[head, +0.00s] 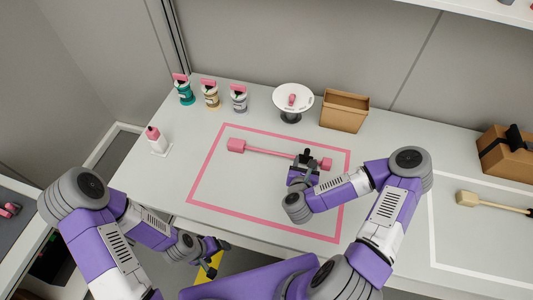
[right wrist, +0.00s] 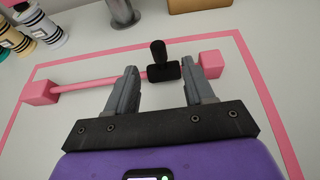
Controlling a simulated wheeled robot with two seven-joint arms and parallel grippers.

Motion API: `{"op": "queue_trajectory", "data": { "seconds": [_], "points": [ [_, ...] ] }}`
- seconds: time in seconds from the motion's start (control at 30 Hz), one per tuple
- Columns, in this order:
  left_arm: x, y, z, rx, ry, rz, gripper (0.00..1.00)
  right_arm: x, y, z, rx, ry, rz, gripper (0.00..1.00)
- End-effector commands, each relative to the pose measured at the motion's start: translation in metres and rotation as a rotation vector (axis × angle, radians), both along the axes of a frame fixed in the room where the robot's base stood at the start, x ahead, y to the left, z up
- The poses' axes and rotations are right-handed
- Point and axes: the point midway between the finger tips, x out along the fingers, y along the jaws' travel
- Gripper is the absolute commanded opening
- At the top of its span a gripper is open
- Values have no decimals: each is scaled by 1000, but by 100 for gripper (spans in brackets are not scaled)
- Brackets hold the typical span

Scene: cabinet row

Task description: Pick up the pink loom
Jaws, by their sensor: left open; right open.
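The pink loom (head: 268,151) lies on the white table inside a pink outlined rectangle. It is a thin pink bar with a pink block at each end and a black handle (right wrist: 163,69) near its right end. My right gripper (head: 304,165) is over the loom's right part, and its arm hides some of the area. In the right wrist view its two fingers (right wrist: 160,80) stand apart, with the black handle between and slightly beyond their tips, not clamped. My left gripper (head: 217,258) is open and empty, low at the table's front edge, away from the loom.
Several pink-topped canisters (head: 210,95), a round white stand (head: 293,98) and an open cardboard box (head: 344,111) line the back. A pink-capped bottle (head: 154,141) stands left. A beige tool (head: 480,200) and a brown box (head: 507,154) are at right.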

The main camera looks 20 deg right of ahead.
Motion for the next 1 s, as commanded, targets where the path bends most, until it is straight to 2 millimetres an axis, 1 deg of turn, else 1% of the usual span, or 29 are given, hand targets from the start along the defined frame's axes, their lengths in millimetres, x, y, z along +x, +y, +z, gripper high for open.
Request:
{"op": "queue_trajectory", "data": {
  "seconds": [0.27,0.4,0.5,0.6,0.8,0.83,1.0],
  "points": [
    [0,0,-6,0,0,0,79,26,-15,-10,-2,-2,-3,53],
    [0,0,-11,0,0,0,79,46,-26,-15,-3,-4,-4,53],
    [0,0,-12,0,0,0,79,55,-30,-21,-2,-1,-1,53],
    [0,0,-13,0,0,0,79,59,-33,-22,-2,-1,-1,53],
    [0,0,-13,0,0,0,79,60,-33,-22,-2,0,1,53],
    [0,0,-13,0,0,0,79,60,-33,-22,-2,0,1,51],
    [0,0,-13,0,0,0,79,60,-33,-22,-1,0,0,25]
  ]
}}
